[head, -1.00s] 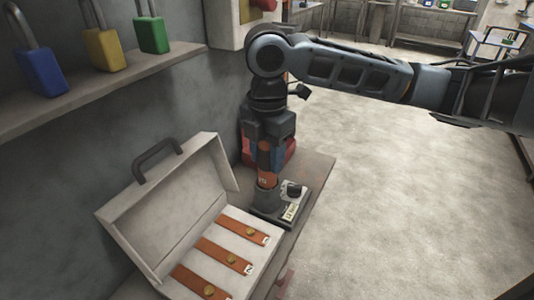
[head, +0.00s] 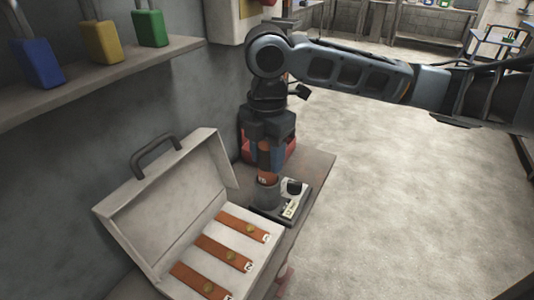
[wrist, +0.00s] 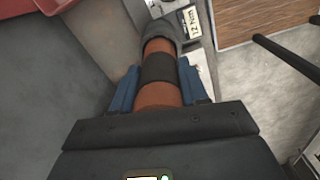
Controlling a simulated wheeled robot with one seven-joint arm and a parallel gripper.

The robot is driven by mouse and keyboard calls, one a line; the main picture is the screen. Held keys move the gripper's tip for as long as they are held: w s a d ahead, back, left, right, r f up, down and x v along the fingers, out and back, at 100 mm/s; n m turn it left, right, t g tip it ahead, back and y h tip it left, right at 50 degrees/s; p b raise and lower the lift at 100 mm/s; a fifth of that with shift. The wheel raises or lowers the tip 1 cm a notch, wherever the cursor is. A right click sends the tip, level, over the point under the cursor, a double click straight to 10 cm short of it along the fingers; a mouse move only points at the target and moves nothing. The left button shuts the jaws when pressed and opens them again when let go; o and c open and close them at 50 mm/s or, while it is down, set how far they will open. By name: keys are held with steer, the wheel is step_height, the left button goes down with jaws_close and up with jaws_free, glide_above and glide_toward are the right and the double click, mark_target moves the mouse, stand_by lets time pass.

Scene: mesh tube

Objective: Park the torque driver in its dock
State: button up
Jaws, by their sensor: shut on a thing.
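The torque driver (head: 264,161) is an orange-brown cylinder with a dark band. It is upright in my gripper (head: 265,155), whose blue fingers are shut on it. The wrist view shows the driver (wrist: 158,92) between the two blue fingers (wrist: 159,88). The dock (head: 290,206) is a dark base with a grey cup, a black knob and a white label. The dock's grey cup also shows in the wrist view (wrist: 157,36). The driver's lower end meets the cup and appears to be in it; how deep it sits is hidden.
An open pale case (head: 165,190) with several orange straps stands close to the left of the dock. A red object (head: 284,149) is behind my gripper. A shelf (head: 100,82) with blue, yellow and green padlocks is on the wall. Open floor lies to the right.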

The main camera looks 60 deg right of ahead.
steer(key=shift+f, duration=0.3)
steer(key=o, duration=1.2)
steer(key=shift+o, duration=0.2)
steer(key=shift+r, duration=3.85)
